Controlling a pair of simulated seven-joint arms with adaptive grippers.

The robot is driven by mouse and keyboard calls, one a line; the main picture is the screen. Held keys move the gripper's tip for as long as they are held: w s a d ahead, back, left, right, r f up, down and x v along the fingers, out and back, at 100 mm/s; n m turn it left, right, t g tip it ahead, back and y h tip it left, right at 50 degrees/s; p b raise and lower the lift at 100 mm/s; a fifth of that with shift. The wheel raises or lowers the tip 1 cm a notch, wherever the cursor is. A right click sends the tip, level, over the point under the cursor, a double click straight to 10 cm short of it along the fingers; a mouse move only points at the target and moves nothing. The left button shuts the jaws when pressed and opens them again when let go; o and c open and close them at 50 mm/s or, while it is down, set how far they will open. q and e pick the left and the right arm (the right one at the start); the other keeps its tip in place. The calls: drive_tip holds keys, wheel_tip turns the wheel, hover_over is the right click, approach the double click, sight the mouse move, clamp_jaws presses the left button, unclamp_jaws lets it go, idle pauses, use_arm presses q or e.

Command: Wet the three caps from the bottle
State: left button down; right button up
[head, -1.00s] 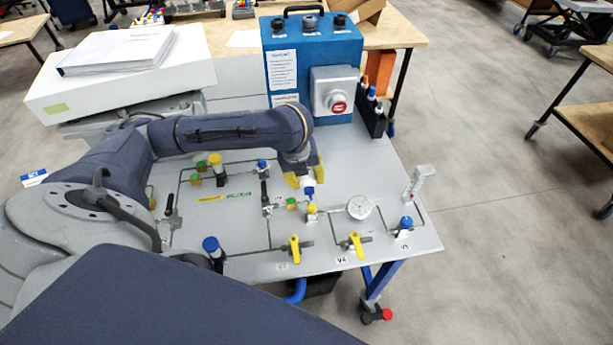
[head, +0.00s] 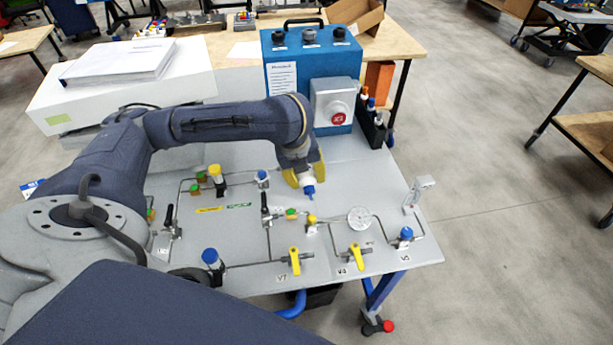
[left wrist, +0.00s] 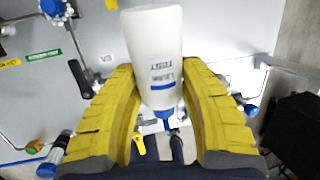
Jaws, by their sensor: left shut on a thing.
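My left gripper (head: 305,178) has yellow fingers, which are shut on a white bottle (left wrist: 152,45). The bottle has a blue band and a blue nozzle (head: 309,190) that points down in the head view. The nozzle is above the panel, apart from a small yellow cap (head: 311,219) just in front of it. Other capped fittings stand on the panel: a yellow cap (head: 215,170) and a blue cap (head: 262,174) at the back, a blue cap (head: 210,256) at front left and another (head: 406,233) at the right. I cannot tell whether any is wet. My right gripper is not visible.
The grey panel (head: 350,185) carries thin pipes, a round gauge (head: 359,217), yellow-handled valves (head: 294,260) (head: 356,256) and black levers (head: 265,203). A blue box (head: 290,50) with a red button and a black holder (head: 372,125) stand at its back.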

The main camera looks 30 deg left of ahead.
use_arm(q)
drive_tip(key=s+d+r+n+g+y, duration=0.1)
drive_tip(key=d+n, duration=0.3)
drive_tip(key=n, duration=0.9)
drive_tip(key=d+r+n+g+y, duration=0.1)
drive_tip(key=d+n+g, duration=0.3)
drive_tip(key=n, duration=1)
drive_tip(key=shift+s+r+n+y, duration=0.3)
drive_tip(key=shift+s+r, duration=0.1)
drive_tip(key=shift+r, duration=0.4)
